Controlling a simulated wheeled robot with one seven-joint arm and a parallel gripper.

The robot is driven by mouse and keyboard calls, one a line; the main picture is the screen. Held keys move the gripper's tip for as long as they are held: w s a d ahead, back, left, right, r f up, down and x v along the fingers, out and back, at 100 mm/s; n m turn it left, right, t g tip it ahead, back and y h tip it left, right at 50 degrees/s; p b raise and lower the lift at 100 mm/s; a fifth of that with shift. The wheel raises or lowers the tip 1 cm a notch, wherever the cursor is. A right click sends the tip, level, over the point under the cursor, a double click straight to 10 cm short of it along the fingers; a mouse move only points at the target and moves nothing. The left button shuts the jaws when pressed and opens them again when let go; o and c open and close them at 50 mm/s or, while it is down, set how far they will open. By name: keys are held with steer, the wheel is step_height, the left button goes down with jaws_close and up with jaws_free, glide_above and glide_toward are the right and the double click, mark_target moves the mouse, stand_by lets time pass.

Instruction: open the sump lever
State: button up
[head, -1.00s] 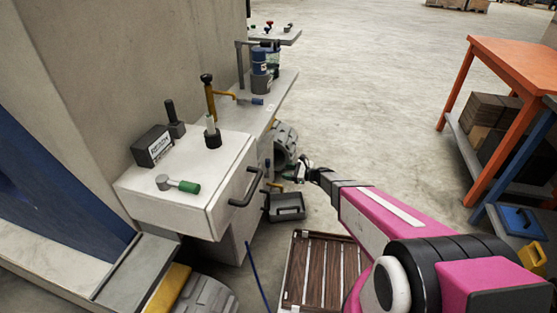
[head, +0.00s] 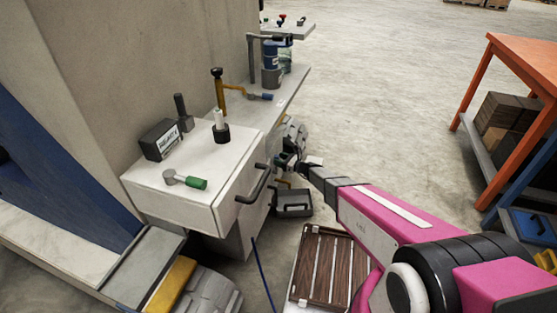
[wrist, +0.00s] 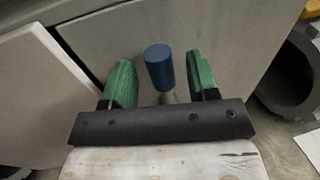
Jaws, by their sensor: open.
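In the wrist view, a short blue cylinder handle on a pale metal stem (wrist: 159,68) sticks out from a grey cabinet face; I take it as the sump lever, though no label shows. My gripper (wrist: 159,62) is open, with one green finger on each side of the blue handle and a gap on both sides. The handle is not gripped. In the head view my gripper (head: 284,160) is small and dark, beside the right side of the white cabinet (head: 185,203). The lever cannot be made out there.
A dark bar handle (head: 254,184) juts from the cabinet front near my gripper. A green-handled lever (head: 186,180) lies on its top. A grey container (head: 293,205) and a slatted wooden crate (head: 322,265) are on the floor below. An orange table (head: 528,62) stands right, with open floor between.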

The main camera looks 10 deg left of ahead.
steer(key=shift+w+a, duration=0.15)
steer(key=shift+a, duration=0.45)
jaws_close()
